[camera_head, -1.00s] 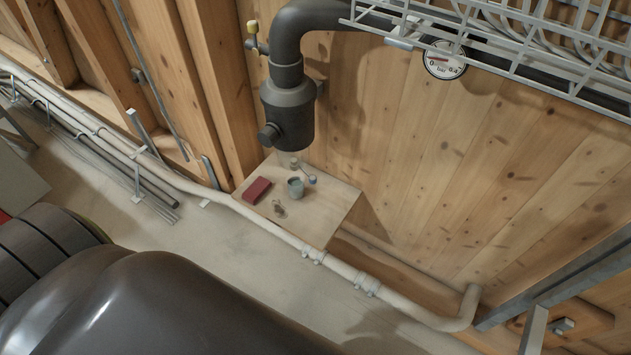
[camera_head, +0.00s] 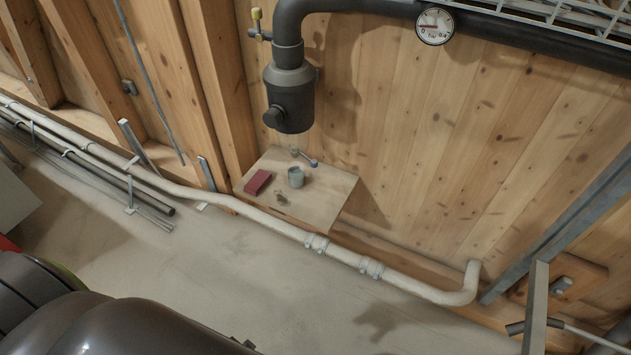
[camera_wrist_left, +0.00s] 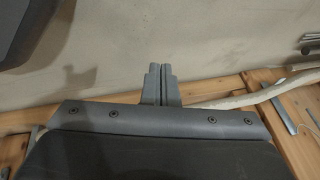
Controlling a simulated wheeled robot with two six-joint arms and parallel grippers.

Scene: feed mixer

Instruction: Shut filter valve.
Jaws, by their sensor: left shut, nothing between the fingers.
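A dark grey filter canister (camera_head: 290,98) hangs below a bent dark pipe on the wood wall in the head view. A small valve with a yellow handle (camera_head: 257,14) sits on a short side branch left of the pipe. The handle points up, roughly across the branch; whether this is open or shut is hard to tell. My left gripper (camera_wrist_left: 159,68) shows in the left wrist view, its two fingers together and empty, with grey floor behind them. It is apart from the valve, which is not in that view. My right gripper is in neither view.
A pressure gauge (camera_head: 434,26) sits on the dark pipe. Below the canister, a small wooden shelf (camera_head: 318,212) carries a red box (camera_head: 257,182) and a grey cup (camera_head: 296,177). A pale pipe (camera_head: 405,288) runs along the wall base. A dark glossy body (camera_head: 130,330) fills the bottom left.

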